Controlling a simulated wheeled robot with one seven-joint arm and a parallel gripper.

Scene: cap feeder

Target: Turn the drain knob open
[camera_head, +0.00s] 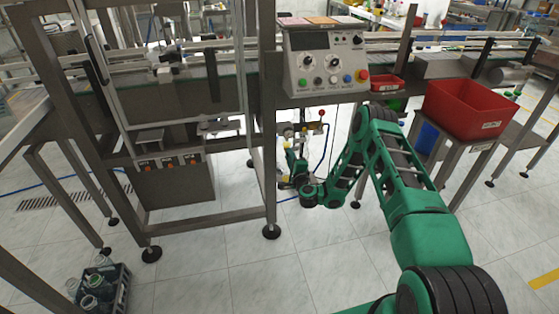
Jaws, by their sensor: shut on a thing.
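My green arm reaches down and away below the control box, and its wrist bends up at the far end. My gripper (288,146) is small and far off, at the pipe fittings (306,129) under the conveyor. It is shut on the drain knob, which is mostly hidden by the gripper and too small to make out. I cannot tell from this view which way the knob is turned.
A red ball-topped lever (322,112) and a blue hose stand just right of the gripper. The control box (325,60) is above. Steel frame legs (265,150) stand close on the left. A red bin (470,108) sits right of my arm. A bottle crate (100,290) is at lower left.

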